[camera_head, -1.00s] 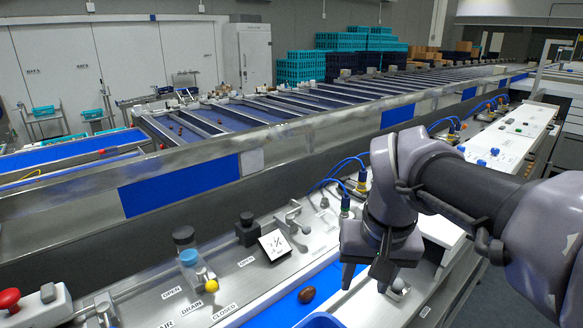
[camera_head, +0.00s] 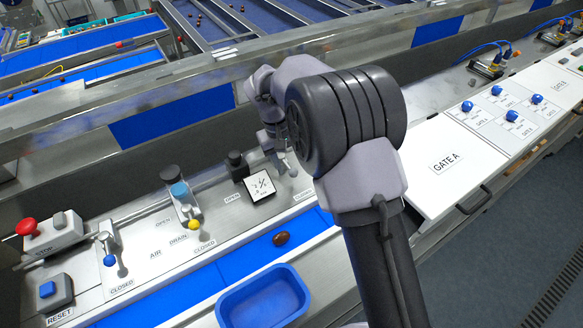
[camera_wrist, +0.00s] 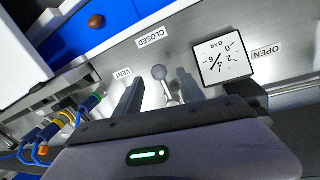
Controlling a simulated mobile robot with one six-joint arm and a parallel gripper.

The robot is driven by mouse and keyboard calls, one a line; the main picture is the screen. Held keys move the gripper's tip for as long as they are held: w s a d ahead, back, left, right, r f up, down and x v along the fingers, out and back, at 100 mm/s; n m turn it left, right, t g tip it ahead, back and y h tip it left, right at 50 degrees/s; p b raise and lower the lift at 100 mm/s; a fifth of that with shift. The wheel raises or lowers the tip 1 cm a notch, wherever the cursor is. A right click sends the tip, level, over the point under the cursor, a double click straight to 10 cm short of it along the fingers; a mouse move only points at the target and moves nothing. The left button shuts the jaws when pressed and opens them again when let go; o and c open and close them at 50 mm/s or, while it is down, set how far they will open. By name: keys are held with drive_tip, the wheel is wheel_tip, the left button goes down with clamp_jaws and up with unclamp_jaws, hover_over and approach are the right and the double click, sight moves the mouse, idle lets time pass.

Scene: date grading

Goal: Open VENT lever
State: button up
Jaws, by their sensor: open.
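The VENT lever (camera_wrist: 159,73), a metal lever with a round grey knob, shows in the wrist view between my fingers. Its knob end is on the side of the CLOSED label (camera_wrist: 154,37). The VENT label (camera_wrist: 122,73) is to its left and the OPEN label (camera_wrist: 266,51) is far right, past the gauge. My gripper (camera_wrist: 160,88) is open, with one finger on each side of the lever; I cannot tell whether either touches it. In the head view my gripper (camera_head: 281,150) is over the lever's place beside the gauge, and my arm partly hides that area.
A square white gauge (camera_wrist: 222,60) stands close to my right finger in the wrist view. In the head view are the AIR lever (camera_head: 109,255), the yellow-tipped DRAIN lever (camera_head: 192,224), a red stop button (camera_head: 26,226), a blue tray (camera_head: 262,298) and a date (camera_head: 281,239) on the belt.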

sight(292, 169)
drive_tip(key=shift+d+f, duration=0.2)
drive_tip(key=shift+f, duration=1.05)
drive_tip(key=shift+w+d+f, duration=0.15)
drive_tip(key=shift+w+f, duration=0.1)
drive_tip(key=shift+f, duration=0.15)
drive_tip(key=shift+s, duration=0.1)
clamp_jaws()
drive_tip(key=shift+r, duration=0.1)
